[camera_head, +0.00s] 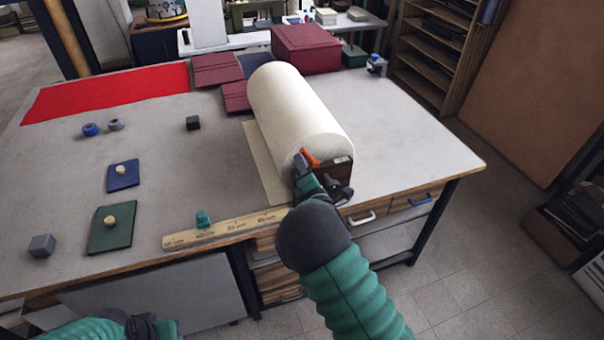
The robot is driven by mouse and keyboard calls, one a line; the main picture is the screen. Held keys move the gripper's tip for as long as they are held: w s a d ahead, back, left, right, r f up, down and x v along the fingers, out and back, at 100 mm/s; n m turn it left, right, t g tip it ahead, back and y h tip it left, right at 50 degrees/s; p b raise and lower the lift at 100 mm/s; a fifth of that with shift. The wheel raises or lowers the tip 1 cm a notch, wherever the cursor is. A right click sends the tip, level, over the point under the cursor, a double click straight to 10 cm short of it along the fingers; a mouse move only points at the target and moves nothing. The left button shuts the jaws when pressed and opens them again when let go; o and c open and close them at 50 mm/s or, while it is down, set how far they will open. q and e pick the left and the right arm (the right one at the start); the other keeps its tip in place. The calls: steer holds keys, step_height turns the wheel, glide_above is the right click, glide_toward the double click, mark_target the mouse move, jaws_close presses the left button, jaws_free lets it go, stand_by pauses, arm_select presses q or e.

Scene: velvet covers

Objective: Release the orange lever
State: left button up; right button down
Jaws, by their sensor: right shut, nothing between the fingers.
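The orange lever (310,156) is small and sits at the near end of a large cream roll (297,108) on the table. My right gripper (301,162) is at that end of the roll, right beside the lever, and is shut with nothing held. I cannot tell whether it touches the lever. A dark bracket (340,172) at the roll's end is partly hidden by my right gripper and arm. My left arm shows at the bottom left edge; its fingers cannot be made out clearly.
A wooden ruler (235,228) with a teal knob lies along the table's front edge. Blue (123,176) and green (111,225) covers with knobs lie at left. A red cloth (105,91) and maroon box (306,48) are at the back.

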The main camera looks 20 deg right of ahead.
steer(key=d+m, duration=0.1)
steer(key=m, duration=0.1)
steer(key=d+r+m+b, duration=0.1)
steer(key=m, duration=0.1)
steer(key=shift+w+d+b, duration=0.1)
steer(key=shift+d+b, duration=0.2)
steer(key=shift+d, duration=0.1)
steer(key=d+m+b, duration=0.1)
steer(key=m, duration=0.1)
steer(key=d+m+b, duration=0.3)
steer(key=m+b, duration=0.1)
steer(key=m, duration=0.1)
steer(key=shift+w+d+r, duration=0.15)
steer(key=shift+d+r, duration=0.1)
steer(key=shift+g, duration=0.3)
